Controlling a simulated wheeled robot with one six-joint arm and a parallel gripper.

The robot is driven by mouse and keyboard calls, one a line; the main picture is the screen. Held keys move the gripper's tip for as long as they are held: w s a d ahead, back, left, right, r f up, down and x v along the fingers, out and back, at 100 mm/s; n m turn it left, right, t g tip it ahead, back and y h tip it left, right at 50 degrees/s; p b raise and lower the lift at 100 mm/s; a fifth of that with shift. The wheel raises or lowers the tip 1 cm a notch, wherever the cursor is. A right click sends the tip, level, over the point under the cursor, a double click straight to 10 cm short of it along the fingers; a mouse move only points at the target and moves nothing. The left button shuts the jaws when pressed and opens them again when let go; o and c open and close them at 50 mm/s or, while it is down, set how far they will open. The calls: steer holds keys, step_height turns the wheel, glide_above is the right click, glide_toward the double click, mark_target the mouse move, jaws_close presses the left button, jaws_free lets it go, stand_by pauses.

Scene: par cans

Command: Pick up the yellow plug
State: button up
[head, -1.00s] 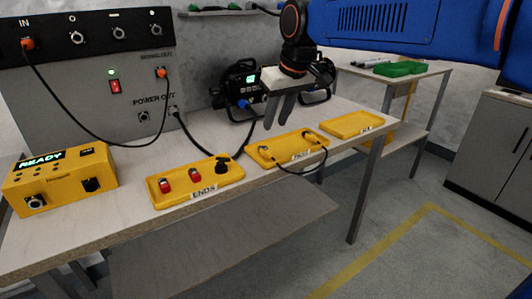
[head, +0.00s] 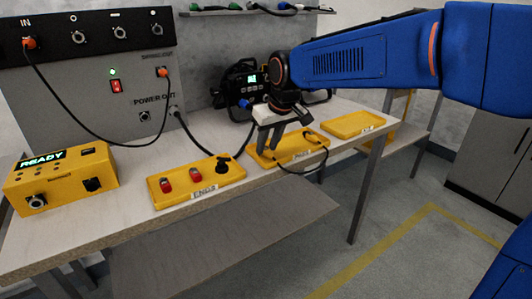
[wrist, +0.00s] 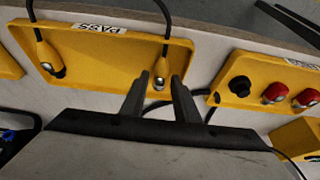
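A black cable with a yellow-collared plug at each end lies on the yellow PASS tray (head: 278,160), which also shows in the wrist view (wrist: 105,62). One yellow plug (wrist: 162,62) appears at my fingertips in the wrist view. The other yellow plug (wrist: 42,40) is at the tray's left there. My gripper (head: 268,148) is over the tray's left part in the head view, pointing down. In the wrist view my gripper (wrist: 160,77) is open, its two fingers apart with the first plug's metal end seen between their tips. I cannot tell whether they touch it.
The yellow ENDS tray (head: 234,176) holds two red plugs (head: 167,185) and a black one (head: 222,166). A yellow READY box (head: 60,185) stands at left. A third yellow tray (head: 350,125) is at right. A black device (head: 240,90) stands behind my gripper.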

mark_target(268, 150)
jaws_close()
steer(key=shift+r, duration=0.1)
step_height(268, 150, up, 10)
stand_by(0.6)
